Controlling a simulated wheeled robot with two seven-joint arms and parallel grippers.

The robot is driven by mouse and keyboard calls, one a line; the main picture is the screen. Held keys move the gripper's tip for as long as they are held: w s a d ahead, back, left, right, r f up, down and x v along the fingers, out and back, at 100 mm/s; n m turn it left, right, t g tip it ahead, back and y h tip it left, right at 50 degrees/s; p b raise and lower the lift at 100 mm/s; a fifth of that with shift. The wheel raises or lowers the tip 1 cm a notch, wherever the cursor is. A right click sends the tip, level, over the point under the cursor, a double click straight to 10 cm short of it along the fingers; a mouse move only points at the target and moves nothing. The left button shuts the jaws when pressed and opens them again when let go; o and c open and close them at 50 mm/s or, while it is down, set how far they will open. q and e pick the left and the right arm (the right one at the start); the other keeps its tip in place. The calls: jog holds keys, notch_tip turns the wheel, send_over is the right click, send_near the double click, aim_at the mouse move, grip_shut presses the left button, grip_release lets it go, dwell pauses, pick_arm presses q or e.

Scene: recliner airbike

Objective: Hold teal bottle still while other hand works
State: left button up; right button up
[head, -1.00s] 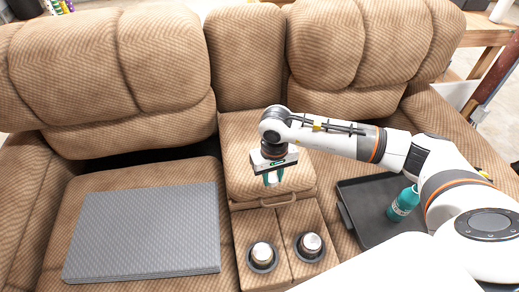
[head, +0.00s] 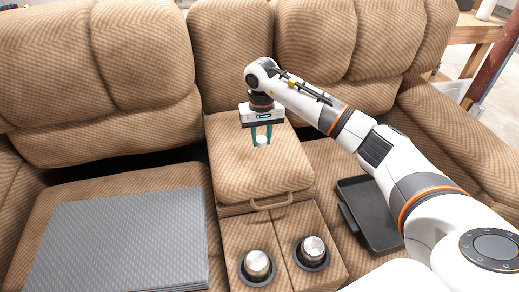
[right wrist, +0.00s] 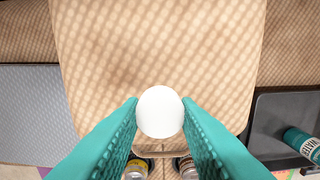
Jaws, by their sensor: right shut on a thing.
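My right gripper (head: 262,136) is over the brown centre console and shut on a small white round thing (head: 262,140). In the right wrist view the white round thing (right wrist: 160,111) sits between the two teal fingers; what it belongs to cannot be told. The teal bottle (right wrist: 301,143) lies at the right edge of the right wrist view, over the dark tray (right wrist: 262,118), with white lettering on it. It is apart from my right gripper. In the head view the bottle is hidden, and the tray (head: 362,190) is partly behind my right arm. My left gripper is not in view.
The console (head: 245,175) has a handle and two cup holders with silver-topped cans (head: 257,264) (head: 313,249). A grey folded mat (head: 125,240) lies on the left seat. The console top around my gripper is clear.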

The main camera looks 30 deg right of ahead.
aim_at(261, 158)
notch_tip(261, 158, down, 5)
jog(key=shift+r, duration=0.1)
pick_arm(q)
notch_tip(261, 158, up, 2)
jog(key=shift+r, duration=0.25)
pick_arm(e)
jog(key=shift+f, duration=0.3)
pick_arm(q)
jog(key=shift+b, duration=0.3)
pick_arm(e)
jog(key=shift+f, duration=0.1)
jog(key=o, duration=1.1)
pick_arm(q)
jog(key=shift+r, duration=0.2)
pick_arm(e)
jog(key=shift+r, duration=0.35)
pick_arm(q)
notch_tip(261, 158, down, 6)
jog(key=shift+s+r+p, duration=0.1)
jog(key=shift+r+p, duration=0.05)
jog(key=shift+p, duration=0.65)
pick_arm(e)
notch_tip(261, 158, up, 12)
jog(key=shift+f, duration=0.2)
